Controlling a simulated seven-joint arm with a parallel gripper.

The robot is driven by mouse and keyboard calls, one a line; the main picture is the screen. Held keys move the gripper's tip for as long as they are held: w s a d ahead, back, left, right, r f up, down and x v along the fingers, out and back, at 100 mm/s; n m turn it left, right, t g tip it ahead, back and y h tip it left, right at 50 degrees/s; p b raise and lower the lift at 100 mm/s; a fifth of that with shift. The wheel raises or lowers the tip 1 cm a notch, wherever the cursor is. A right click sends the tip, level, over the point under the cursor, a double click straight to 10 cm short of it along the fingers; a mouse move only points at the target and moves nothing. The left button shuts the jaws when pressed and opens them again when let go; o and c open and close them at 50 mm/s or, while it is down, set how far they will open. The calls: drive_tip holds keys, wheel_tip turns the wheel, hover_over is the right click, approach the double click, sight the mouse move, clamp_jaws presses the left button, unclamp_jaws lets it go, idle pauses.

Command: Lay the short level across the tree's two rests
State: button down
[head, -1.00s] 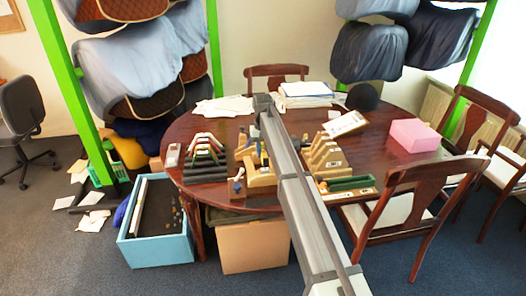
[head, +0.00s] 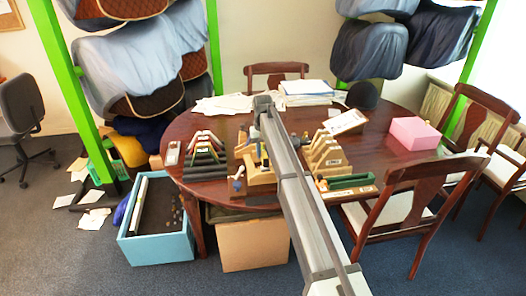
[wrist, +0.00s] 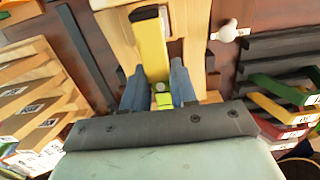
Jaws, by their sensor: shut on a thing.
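In the wrist view the short level is a yellow bar (wrist: 151,48) with a dark end and a bright green vial near my gripper. My gripper (wrist: 158,92) has its two blue-grey fingers shut on the level's near end. The level lies over the pale wooden tree (wrist: 115,24); whether it touches the tree's rests cannot be told. In the head view the wooden tree (head: 262,178) stands near the table's front edge, partly behind my arm. My arm hides most of the gripper and level there.
A black stepped rack (head: 205,170) with several coloured bars stands left of the tree. A wooden slotted rack (head: 326,157) and a green piece (head: 350,182) on a wooden base are to the right. A pink box (head: 415,134) sits farther right on the round table (head: 385,158).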

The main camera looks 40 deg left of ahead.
drive_tip(key=shift+f, duration=0.3)
idle(0.9)
idle(0.6)
drive_tip(key=shift+c, duration=2.1)
unclamp_jaws()
drive_tip(key=shift+r, duration=0.1)
drive_tip(key=shift+r, duration=2.4)
drive_tip(key=shift+r, duration=0.1)
drive_tip(key=shift+r, duration=1.4)
